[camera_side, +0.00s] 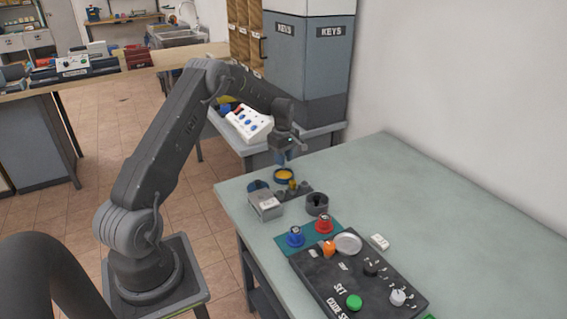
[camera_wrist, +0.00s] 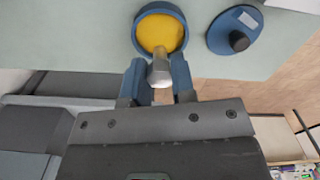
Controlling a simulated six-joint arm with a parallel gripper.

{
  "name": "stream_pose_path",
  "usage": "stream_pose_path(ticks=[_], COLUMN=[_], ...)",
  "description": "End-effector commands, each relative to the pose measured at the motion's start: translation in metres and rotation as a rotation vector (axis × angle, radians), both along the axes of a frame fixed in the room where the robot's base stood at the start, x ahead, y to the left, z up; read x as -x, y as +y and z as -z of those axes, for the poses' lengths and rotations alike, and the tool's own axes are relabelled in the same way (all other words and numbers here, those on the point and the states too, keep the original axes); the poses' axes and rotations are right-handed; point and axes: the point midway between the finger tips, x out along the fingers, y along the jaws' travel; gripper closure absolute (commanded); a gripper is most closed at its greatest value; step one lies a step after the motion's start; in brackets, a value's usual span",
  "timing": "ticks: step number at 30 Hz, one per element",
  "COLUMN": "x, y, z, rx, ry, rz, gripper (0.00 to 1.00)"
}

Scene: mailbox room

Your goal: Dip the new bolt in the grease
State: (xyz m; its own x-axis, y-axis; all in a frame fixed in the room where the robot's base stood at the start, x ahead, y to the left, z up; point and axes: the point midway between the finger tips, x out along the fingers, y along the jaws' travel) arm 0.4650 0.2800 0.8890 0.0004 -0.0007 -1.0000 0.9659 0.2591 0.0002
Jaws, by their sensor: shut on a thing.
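The grease is a yellow fill (camera_wrist: 160,33) in a round blue pot (camera_wrist: 138,42). In the side view the pot (camera_side: 276,176) stands near the far left corner of the green table. My gripper (camera_wrist: 158,74) is shut on the bolt (camera_wrist: 160,72), a light metal piece between the two blue fingers. The bolt's shank points toward the pot and overlaps its near rim in the wrist view. I cannot tell whether it touches the grease. In the side view my gripper (camera_side: 288,157) is just above the pot, and the bolt is too small to make out.
A round blue lid with a dark knob (camera_wrist: 236,32) lies beside the pot. A grey box (camera_side: 265,206), a dark cup (camera_side: 317,204) and a dark bracket (camera_side: 300,193) stand close by. A black control panel (camera_side: 345,285) lies nearer. The table's right side is clear.

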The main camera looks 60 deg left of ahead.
Motion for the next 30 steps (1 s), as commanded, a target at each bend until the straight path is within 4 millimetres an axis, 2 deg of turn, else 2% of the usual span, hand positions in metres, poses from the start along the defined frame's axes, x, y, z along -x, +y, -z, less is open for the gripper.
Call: stream_pose_path(ticks=[15, 30], x=[0.0, 0.0], y=[0.0, 0.0], z=[-0.038, -0.039], rx=[-0.001, 0.0], ry=[-0.002, -0.001], rz=[0.0, 0.0], gripper=[0.99, 0.99])
